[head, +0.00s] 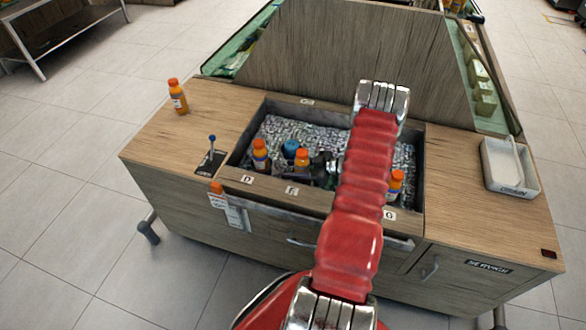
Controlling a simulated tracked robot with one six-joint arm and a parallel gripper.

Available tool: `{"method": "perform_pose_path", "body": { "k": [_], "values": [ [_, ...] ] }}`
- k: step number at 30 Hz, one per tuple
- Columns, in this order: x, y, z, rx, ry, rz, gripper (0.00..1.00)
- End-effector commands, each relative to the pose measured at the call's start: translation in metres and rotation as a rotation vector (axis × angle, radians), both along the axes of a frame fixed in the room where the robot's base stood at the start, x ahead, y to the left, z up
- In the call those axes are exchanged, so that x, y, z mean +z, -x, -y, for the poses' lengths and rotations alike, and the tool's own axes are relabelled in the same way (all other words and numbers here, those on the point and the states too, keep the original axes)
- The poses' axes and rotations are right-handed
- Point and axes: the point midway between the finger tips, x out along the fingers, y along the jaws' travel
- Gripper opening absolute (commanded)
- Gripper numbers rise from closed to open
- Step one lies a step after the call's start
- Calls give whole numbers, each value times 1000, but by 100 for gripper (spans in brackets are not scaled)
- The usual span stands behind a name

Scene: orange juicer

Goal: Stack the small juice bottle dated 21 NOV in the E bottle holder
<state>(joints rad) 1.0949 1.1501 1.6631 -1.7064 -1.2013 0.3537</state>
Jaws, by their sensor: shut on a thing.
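My gripper (318,163) is low in the ice bin, partly hidden by my red arm. It is shut on a small orange-capped juice bottle (301,159), which looks upright behind the middle front label (292,190), seemingly E. Whether the bottle is seated in a holder is hidden. Another orange-capped bottle (260,156) stands to the left behind the D label (247,179). A third bottle (395,186) stands at the right behind the G label (389,215). One more bottle (177,97) stands on the counter's left side. The dates are too small to read.
The ice bin (415,150) is sunk in a wooden counter (148,150). A blue round object (290,149) lies close behind the held bottle. A blue-knobbed lever (211,152) stands left of the bin. A white tray (490,178) sits at the right. A tall wooden panel rises behind.

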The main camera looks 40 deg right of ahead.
Motion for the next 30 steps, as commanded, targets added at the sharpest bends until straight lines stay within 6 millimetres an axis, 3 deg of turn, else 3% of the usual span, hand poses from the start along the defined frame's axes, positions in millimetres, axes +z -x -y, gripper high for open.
{"method": "perform_pose_path", "body": {
  "k": [11,12,20,30],
  "values": [
    [-10,0,-1,0,3,-4,12],
    [-11,0,-1,1,3,-5,44],
    [-11,0,-1,4,5,-5,62],
    [-9,-1,-2,6,6,-4,62]
  ]
}}
